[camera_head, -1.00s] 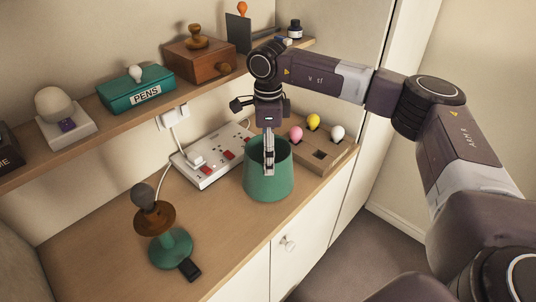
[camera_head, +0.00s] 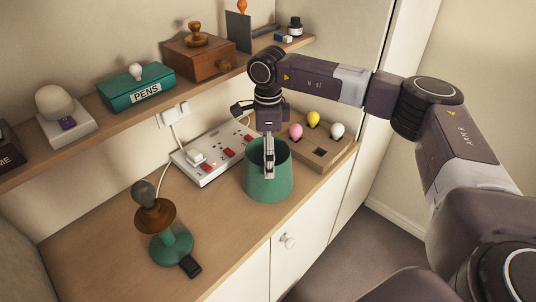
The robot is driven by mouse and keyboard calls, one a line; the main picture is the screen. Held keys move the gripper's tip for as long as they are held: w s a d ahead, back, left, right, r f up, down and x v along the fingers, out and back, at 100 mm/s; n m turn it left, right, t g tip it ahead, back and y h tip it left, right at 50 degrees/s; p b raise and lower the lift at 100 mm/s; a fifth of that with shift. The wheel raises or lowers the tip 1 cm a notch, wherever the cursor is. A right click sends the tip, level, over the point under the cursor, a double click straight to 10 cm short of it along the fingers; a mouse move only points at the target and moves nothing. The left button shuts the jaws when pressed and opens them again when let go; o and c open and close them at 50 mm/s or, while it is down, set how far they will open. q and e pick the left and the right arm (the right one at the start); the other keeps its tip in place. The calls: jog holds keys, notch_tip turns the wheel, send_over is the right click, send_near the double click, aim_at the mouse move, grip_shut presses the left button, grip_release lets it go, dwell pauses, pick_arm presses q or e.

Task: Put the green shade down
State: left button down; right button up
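The green shade (camera_head: 268,182) is a tapered, open-topped cup shape at the front right of the desk. It appears to rest on the desk top or just above it; I cannot tell which. My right gripper (camera_head: 269,172) points straight down at its rim, with the fingers close together across the near wall. The fingers look shut on the shade's wall. The lamp base (camera_head: 171,244), green with a brown disc and a dark grey bulb (camera_head: 144,194) on top, stands to the left without a shade. My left gripper is not in view.
A white power strip (camera_head: 208,158) with red switches lies behind the shade. A wooden bulb tray (camera_head: 322,150) with pink, yellow and white bulbs is to its right. A shelf (camera_head: 98,122) with boxes runs above. The desk (camera_head: 222,215) is clear between lamp and shade.

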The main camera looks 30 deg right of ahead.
notch_tip(320, 180, up, 12)
jog(key=b, duration=0.3)
jog(key=shift+r, duration=0.15)
dwell(0.4)
